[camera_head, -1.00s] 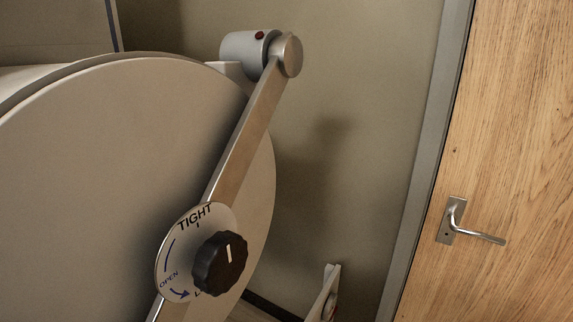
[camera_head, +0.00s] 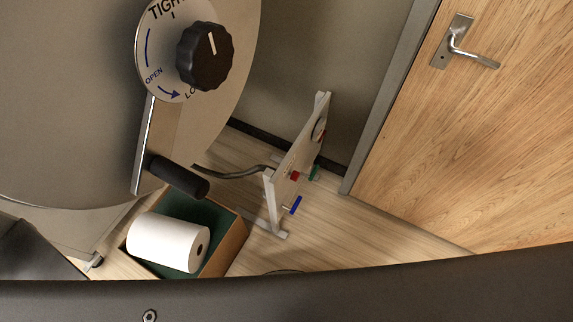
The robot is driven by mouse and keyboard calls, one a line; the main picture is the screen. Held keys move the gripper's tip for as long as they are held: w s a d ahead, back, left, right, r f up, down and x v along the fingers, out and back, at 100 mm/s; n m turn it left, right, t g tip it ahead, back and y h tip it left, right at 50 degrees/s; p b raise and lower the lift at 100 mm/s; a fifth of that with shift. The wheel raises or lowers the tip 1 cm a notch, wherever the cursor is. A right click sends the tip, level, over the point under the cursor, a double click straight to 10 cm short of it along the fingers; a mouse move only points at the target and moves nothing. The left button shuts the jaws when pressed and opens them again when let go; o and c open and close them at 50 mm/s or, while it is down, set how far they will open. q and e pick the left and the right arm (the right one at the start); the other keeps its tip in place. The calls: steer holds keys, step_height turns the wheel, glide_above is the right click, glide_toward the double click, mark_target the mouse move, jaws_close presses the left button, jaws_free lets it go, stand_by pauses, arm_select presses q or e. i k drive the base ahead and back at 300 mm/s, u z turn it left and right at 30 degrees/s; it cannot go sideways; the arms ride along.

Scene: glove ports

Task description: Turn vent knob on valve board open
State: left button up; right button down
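The valve board (camera_head: 293,165) is a pale upright panel on feet on the floor, right of the big round door. I see it nearly edge-on. It carries a red knob (camera_head: 295,176), a green one (camera_head: 314,173), a blue lever-like handle (camera_head: 296,205) and part of a round dial (camera_head: 319,129). Which of these is the vent knob I cannot tell, and labels are not readable. Neither gripper shows.
The round door (camera_head: 60,110) has a black knob (camera_head: 204,55) on a TIGHT/OPEN plate and a bar with a black handle (camera_head: 180,177). A box (camera_head: 235,245) holds a white roll (camera_head: 168,241). A wooden door (camera_head: 490,150) stands at right. A hose (camera_head: 232,174) reaches the board.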

mark_target(295, 174)
steer(key=u, duration=2.6)
steer(key=k, duration=2.1)
steer(key=z, duration=2.5)
